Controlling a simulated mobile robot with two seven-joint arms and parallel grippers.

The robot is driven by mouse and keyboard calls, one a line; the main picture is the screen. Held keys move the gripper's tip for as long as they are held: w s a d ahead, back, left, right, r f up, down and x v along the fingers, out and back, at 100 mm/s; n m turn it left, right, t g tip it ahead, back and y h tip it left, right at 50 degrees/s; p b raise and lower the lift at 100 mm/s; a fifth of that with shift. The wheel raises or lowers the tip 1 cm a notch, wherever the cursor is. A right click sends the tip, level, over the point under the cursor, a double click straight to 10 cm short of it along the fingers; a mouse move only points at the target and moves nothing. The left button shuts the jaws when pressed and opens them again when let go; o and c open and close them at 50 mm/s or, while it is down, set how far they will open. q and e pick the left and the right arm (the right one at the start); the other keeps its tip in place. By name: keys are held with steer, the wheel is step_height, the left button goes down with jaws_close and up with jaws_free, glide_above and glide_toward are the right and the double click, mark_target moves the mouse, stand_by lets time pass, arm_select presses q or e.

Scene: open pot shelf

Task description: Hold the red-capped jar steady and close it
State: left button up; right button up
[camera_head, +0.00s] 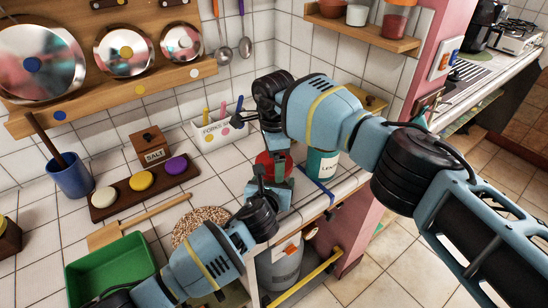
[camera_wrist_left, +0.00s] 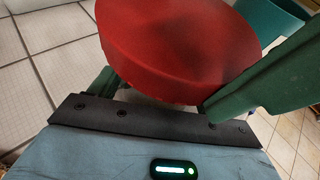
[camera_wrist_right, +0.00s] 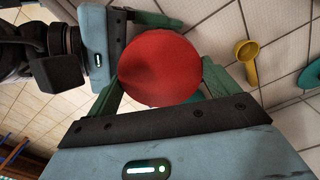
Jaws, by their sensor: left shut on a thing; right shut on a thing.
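The red cap (camera_head: 273,163) shows as a disc near the right end of the counter. It fills the top of the left wrist view (camera_wrist_left: 180,45) and the middle of the right wrist view (camera_wrist_right: 160,68). My right gripper (camera_head: 270,150) comes down from above and is shut on the cap, with a green finger on each side of it. My left gripper (camera_head: 268,188) is low at the near side, shut on the jar under the cap. The jar body is hidden by the cap and grippers, so I cannot tell how the cap sits on it.
A teal canister (camera_head: 322,165) stands close on the right, by the counter edge. A round cork mat (camera_head: 200,222), a wooden spatula (camera_head: 140,220) and a green tray (camera_head: 105,272) lie to the left. A white utensil box (camera_head: 212,135) is behind.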

steer(key=shift+m, duration=1.7)
steer(key=o, duration=0.9)
steer(key=shift+r, duration=0.1)
steer(key=shift+r, duration=2.2)
